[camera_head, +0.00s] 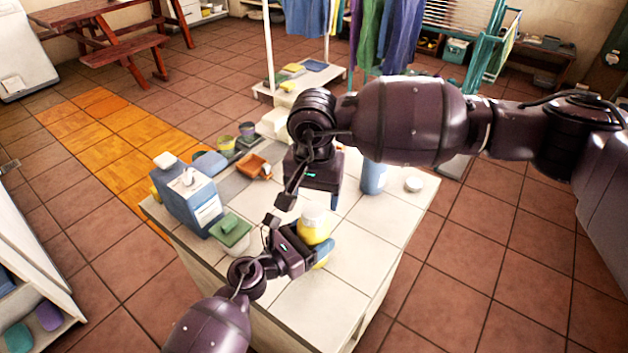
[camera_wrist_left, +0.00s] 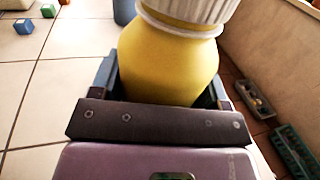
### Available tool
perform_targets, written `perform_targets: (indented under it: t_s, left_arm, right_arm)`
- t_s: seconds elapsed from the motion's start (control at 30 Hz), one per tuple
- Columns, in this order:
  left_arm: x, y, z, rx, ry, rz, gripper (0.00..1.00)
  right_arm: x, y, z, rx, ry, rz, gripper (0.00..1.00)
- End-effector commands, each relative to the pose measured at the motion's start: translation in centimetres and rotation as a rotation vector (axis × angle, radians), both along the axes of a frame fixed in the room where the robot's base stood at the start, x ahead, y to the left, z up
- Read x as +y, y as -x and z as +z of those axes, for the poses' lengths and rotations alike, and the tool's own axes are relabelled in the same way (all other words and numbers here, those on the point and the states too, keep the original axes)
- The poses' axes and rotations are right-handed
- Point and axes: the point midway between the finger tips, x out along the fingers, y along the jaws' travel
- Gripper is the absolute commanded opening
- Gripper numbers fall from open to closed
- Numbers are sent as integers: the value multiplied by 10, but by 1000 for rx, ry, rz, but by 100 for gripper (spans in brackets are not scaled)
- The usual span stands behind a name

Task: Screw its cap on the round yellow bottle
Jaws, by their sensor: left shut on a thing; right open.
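The round yellow bottle (camera_head: 313,229) stands upright on the white tiled counter, with a white cap (camera_head: 314,212) on its top. In the left wrist view, the yellow body (camera_wrist_left: 165,62) sits between my left fingers. The ribbed white cap (camera_wrist_left: 195,9) is above it, over a pale collar; its top is cut off, and I cannot tell how tightly it sits. My left gripper (camera_head: 308,249) is shut on the bottle's body from the near left side. My right gripper (camera_head: 312,200) is open and points down, just behind and above the cap, apparently holding nothing.
A blue bottle (camera_head: 374,178) and a loose white lid (camera_head: 413,184) are at the counter's right. A blue-white carton (camera_head: 187,201), a green-topped tub (camera_head: 231,231) and an orange scoop-like item (camera_head: 253,167) are at the left. The counter's front right (camera_head: 350,270) is clear.

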Motion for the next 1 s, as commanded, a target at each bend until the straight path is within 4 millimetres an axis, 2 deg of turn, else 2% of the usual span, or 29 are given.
perform_targets:
  t_s: [0.1,0.3,0.7,1.0]
  left_arm:
    - [0,0,0,0,0,0,3]
    - [0,0,0,0,0,0,3]
    - [0,0,0,0,0,0,3]
    - [0,0,0,1,1,1,3]
  right_arm:
    - [0,1,-17,2,1,1,70]
    - [0,0,-34,1,0,1,70]
    - [0,0,-38,0,0,1,70]
    - [0,0,-38,0,1,0,24]
